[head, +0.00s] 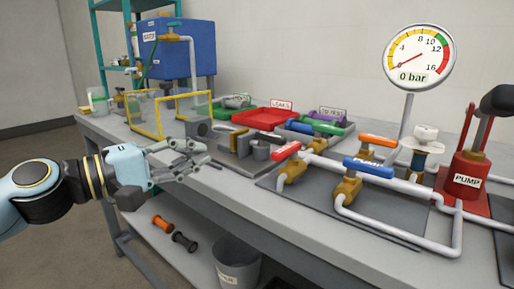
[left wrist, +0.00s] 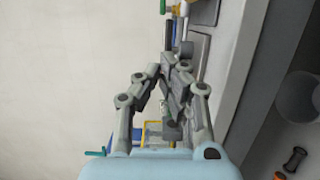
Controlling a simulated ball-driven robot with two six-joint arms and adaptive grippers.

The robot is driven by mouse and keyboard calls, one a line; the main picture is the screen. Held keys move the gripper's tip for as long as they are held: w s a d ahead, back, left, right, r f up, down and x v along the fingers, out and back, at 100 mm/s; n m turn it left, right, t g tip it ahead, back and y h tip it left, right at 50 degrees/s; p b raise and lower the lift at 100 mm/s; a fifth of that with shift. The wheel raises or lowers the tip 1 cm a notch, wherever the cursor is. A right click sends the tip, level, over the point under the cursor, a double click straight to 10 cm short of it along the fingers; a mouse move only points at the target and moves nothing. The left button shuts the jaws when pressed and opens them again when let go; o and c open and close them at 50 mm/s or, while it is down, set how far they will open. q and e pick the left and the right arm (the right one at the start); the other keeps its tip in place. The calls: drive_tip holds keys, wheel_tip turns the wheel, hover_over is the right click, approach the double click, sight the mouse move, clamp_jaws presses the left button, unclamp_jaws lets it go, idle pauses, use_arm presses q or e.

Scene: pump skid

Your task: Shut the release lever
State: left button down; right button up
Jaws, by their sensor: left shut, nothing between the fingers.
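My right gripper is not in view.
A gauge (head: 419,58) reading about 0 bar stands behind the pipes. A red pump (head: 466,175) is at the right. A vise-like grey block (head: 233,138), a red tray (head: 264,118) and a yellow frame (head: 160,118) lie near my gripper. A bucket (head: 237,262) stands below.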

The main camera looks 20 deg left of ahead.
sight(287, 155)
use_arm(q)
drive_tip(key=p+x, duration=0.2)
drive_tip(key=x, duration=0.7)
drive_tip(key=shift+d+r, duration=0.1)
drive_tip(key=shift+r, duration=0.05)
drive_tip(key=d+p, duration=0.1)
drive_tip(key=d, duration=0.2)
drive_tip(key=shift+s+d, duration=0.25)
drive_tip(key=shift+d, duration=0.35)
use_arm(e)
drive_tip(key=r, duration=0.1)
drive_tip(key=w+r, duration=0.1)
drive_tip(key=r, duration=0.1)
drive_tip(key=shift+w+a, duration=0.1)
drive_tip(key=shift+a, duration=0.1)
use_arm(q)
drive_tip(key=shift+s+a, duration=0.1)
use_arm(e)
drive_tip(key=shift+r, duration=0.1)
